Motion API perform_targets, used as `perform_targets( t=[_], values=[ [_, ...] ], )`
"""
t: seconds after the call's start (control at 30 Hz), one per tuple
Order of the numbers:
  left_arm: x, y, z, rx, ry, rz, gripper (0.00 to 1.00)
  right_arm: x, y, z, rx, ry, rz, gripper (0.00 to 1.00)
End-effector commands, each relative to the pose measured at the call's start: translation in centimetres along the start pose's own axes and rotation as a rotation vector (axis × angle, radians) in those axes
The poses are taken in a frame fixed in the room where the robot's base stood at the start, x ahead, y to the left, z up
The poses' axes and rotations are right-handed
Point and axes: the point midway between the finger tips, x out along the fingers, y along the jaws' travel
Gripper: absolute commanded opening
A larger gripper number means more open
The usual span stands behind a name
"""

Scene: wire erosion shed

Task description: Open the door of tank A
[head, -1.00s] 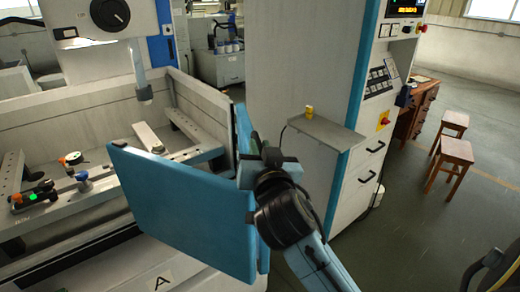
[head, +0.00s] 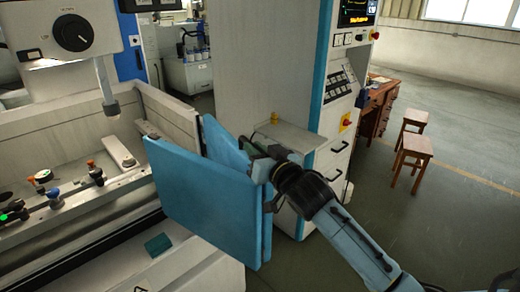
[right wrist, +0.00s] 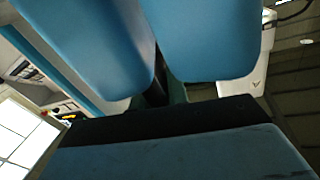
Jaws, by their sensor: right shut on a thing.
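The door of tank A shows as blue panels (head: 205,195) standing upright at the right end of the tank (head: 100,245), swung outward. Part of the tank's front is open, and its inside shows. My right gripper (head: 262,168) is shut on the door at the top right of the panels; the panels and my wrist hide the exact contact. In the right wrist view, blue surfaces fill most of the picture close up, and I cannot tell the grip's detail there. My left gripper is out of view.
Inside the tank are several clamps and knobs on rails. A grey cabinet (head: 215,70) with a control panel (head: 340,88) stands behind the door, with a small shelf (head: 290,136) on its side. Two wooden stools (head: 413,150) stand at right. The floor between is clear.

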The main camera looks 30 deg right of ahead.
Motion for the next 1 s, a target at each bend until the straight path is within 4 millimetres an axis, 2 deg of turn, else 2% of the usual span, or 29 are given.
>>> perform_targets(
  t=[0.1,0.3,0.7,0.73,0.8,0.87,1.0],
  values=[
    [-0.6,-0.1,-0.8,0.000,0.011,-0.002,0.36,0.3,1.6,0.3,-0.004,-0.027,-0.044,0.00],
    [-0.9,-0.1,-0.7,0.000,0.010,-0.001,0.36,0.3,3.4,-0.1,0.005,-0.035,-0.089,0.00],
    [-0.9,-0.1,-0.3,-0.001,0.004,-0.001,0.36,0.2,3.8,-0.1,0.012,-0.035,-0.097,0.00],
    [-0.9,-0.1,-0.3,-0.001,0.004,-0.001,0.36,0.2,3.8,-0.1,0.012,-0.035,-0.097,0.20],
    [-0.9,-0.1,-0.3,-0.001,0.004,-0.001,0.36,0.2,3.8,-0.2,0.011,-0.034,-0.098,0.29],
    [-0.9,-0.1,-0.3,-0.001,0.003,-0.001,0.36,0.2,3.8,-0.3,0.010,-0.031,-0.098,0.36],
    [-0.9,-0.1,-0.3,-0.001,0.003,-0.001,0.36,0.2,3.7,-0.5,0.009,-0.028,-0.099,0.36]
  ],
)
